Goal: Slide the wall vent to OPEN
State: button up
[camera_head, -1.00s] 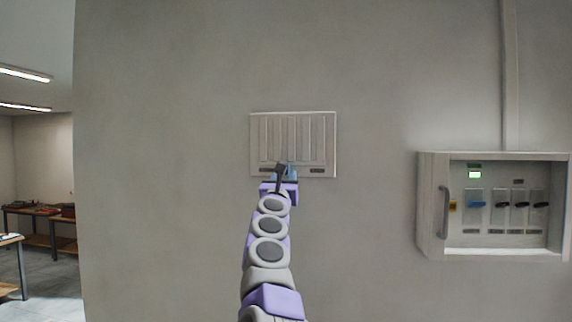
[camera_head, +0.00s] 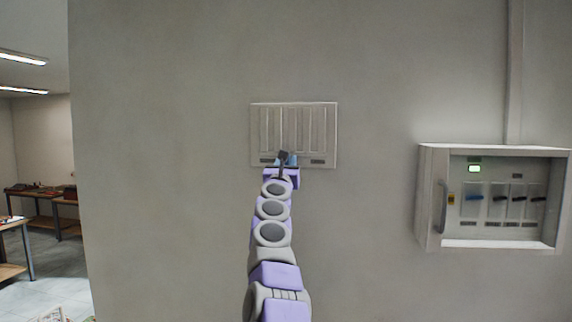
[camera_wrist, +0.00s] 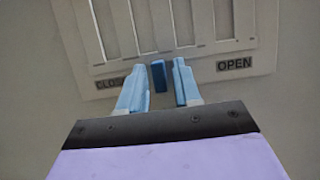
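The wall vent (camera_head: 328,130) is a pale slatted panel on the grey wall, straight ahead; it also shows at the top of the wrist view (camera_wrist: 236,25). A dark CLOSED label (camera_wrist: 108,83), partly hidden, is at its lower left, and an OPEN label (camera_wrist: 234,64) is at its lower right. A small blue slider tab (camera_wrist: 159,76) sits at the vent's lower edge between the labels. My gripper (camera_wrist: 158,88) is open, with one light blue finger on each side of the tab. I cannot tell whether either finger touches it.
An open electrical box (camera_head: 430,200) with a green light and several switches is on the wall to the right. A vertical conduit (camera_head: 515,75) runs above it. Workbenches (camera_head: 40,222) stand in the room at far left. The wall around the vent is bare.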

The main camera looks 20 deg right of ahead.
jog(key=shift+a, duration=0.1)
grip_shut()
jog(key=shift+s+d+b, duration=0.25)
jog(key=shift+s+d, duration=0.1)
jog(key=shift+d, duration=0.2)
jog(key=shift+s+d+b, duration=0.2)
jog(key=shift+s+d, duration=0.15)
jog(key=shift+d, duration=0.2)
jog(key=shift+o, duration=0.8)
grip_release()
jog(key=shift+s, duration=0.15)
